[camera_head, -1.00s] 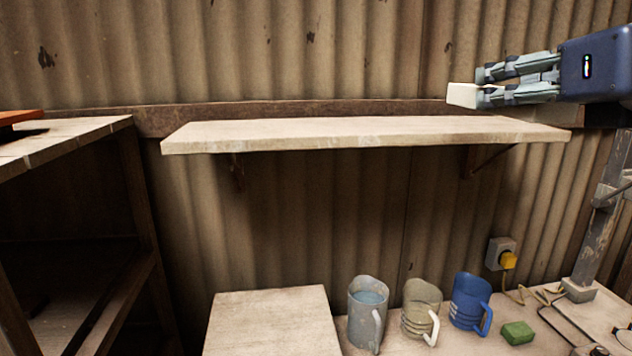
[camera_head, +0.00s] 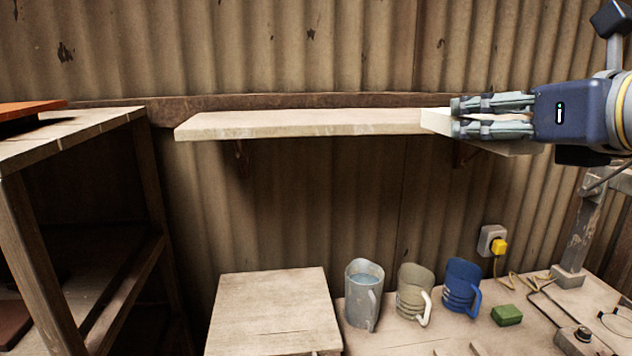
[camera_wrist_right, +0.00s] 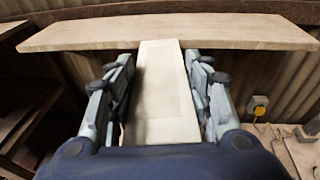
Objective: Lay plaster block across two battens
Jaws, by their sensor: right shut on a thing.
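The pale plaster block (camera_head: 436,121) is held by my right gripper (camera_head: 460,118), in front of the right part of the wall shelf in the head view. In the right wrist view the block (camera_wrist_right: 165,95) is long and flat, lies between the fingers and points away toward the shelf. The right gripper (camera_wrist_right: 162,75) is shut on its sides. Whether the block touches the shelf cannot be told. My left gripper is not in view. I cannot clearly make out the two battens.
A wooden wall shelf (camera_head: 300,124) has a bare top where visible. Below, a metal jug (camera_head: 362,305), a beige mug (camera_head: 412,300), a blue mug (camera_head: 460,285) and a green block (camera_head: 506,315) stand on the bench. A wooden rack (camera_head: 75,130) is at left.

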